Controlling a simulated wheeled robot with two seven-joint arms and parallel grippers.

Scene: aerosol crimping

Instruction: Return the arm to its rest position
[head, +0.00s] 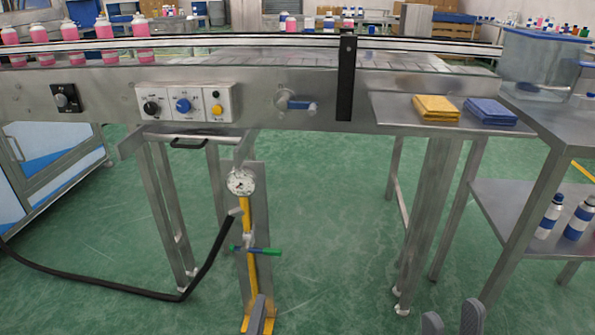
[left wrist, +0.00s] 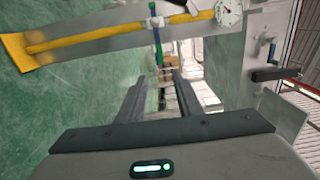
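My left gripper (left wrist: 160,78) is open in the left wrist view, its two dark fingers apart with nothing held between them. In the head view only one grey fingertip of my left gripper (head: 258,312) shows at the bottom edge, in front of the foot of a yellow stand. My right gripper (head: 452,318) shows at the bottom right of the head view as two grey fingertips, apart and empty, over the green floor. The rest of both arms is out of the head view.
A steel conveyor (head: 250,95) with pink bottles (head: 104,30) crosses ahead. A yellow stand (head: 252,275) with a gauge (head: 241,182) and green-handled valve (head: 262,251) stands below it. Folded yellow (head: 436,108) and blue cloths (head: 490,111) lie on a side shelf.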

